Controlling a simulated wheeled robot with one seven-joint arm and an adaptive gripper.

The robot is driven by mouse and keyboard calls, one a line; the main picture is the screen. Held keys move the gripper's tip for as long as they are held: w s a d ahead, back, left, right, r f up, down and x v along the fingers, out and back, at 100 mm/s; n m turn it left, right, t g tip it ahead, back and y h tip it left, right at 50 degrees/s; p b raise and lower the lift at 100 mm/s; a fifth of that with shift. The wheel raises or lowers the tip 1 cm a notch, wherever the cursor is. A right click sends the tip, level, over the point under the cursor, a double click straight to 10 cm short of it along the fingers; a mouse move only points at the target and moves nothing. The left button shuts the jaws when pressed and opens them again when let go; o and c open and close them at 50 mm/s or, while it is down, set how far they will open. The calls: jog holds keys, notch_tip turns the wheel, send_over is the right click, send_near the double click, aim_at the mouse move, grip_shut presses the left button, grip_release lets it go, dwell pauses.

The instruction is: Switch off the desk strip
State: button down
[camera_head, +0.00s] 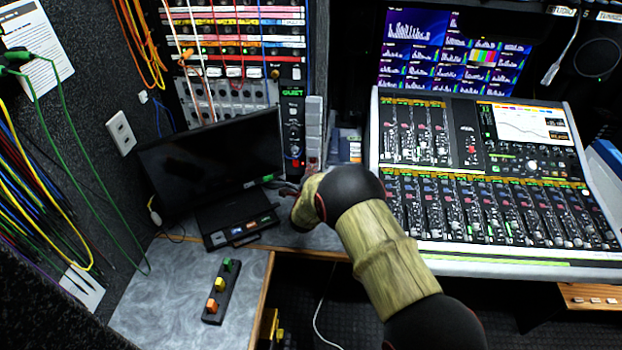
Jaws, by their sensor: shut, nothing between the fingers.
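A pale grey upright strip with several segments (314,128) stands at the back of the desk, between the rack and the mixing console; it looks like a power strip, but I cannot tell for sure that it is the desk strip. A small reddish part shows near its lower end. My gripper (310,174) is shut and empty, just in front of that lower end. My own arm hides much of it, and I cannot tell whether it touches the strip. Whether the strip is on or off does not show.
A black monitor (212,165) stands left of my gripper. A black button box (221,291) with green, yellow and orange buttons lies on the grey desk (165,300). The mixing console (480,180) is close on the right. Cables hang at the left wall.

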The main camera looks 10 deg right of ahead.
jog(key=shift+w+d, duration=0.1)
jog(key=shift+w, duration=0.35)
jog(key=b, duration=0.2)
jog(key=shift+w+d+f+b, duration=0.1)
jog(key=shift+w+f+b, duration=0.1)
jog(key=shift+f+b, duration=0.2)
jog(key=shift+w+r, duration=0.1)
jog(key=shift+r, duration=0.05)
